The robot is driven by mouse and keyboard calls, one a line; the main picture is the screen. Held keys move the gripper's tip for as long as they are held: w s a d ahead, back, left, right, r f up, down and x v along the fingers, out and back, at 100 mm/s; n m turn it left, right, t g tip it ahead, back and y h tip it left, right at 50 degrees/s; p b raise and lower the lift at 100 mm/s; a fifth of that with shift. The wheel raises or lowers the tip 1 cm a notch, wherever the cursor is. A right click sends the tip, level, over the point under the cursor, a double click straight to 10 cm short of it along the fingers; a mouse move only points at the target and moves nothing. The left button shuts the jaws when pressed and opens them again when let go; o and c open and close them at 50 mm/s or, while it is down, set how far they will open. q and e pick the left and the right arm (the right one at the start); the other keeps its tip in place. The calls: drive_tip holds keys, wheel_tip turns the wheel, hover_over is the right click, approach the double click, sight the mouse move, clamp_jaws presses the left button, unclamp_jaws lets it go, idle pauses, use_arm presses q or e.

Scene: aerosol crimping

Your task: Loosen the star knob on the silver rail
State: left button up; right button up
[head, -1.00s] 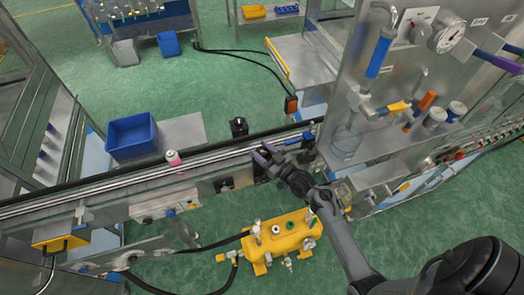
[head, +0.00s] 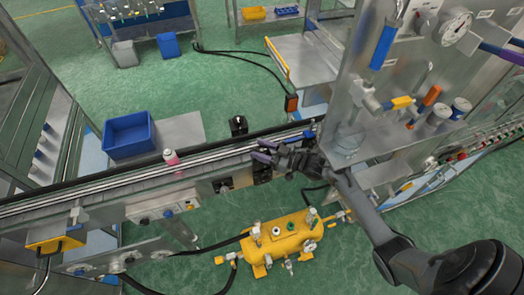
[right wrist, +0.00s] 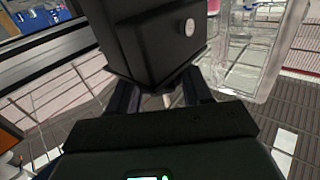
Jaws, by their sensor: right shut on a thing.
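The silver rail (head: 120,182) runs across the head view from lower left to the middle right. In the right wrist view my right gripper's fingers (right wrist: 162,98) are closed in at the foot of a black block (right wrist: 155,40) with a round silver bolt head. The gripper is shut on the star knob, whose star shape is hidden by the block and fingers. My left gripper is not in view.
A pink and white can (head: 171,157) stands on the rail, left of my gripper. A blue bin (head: 129,135) is behind the rail. A clear-walled machine with a gauge (head: 456,27) stands close on the right. A yellow tank (head: 283,236) is on the floor in front.

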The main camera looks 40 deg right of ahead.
drive_tip(key=o, duration=0.9)
drive_tip(key=shift+o, duration=0.2)
drive_tip(key=shift+s, duration=0.1)
drive_tip(key=v, duration=1)
drive_tip(key=shift+s+b, duration=0.25)
drive_tip(key=shift+b, duration=0.2)
drive_tip(key=shift+d, duration=0.1)
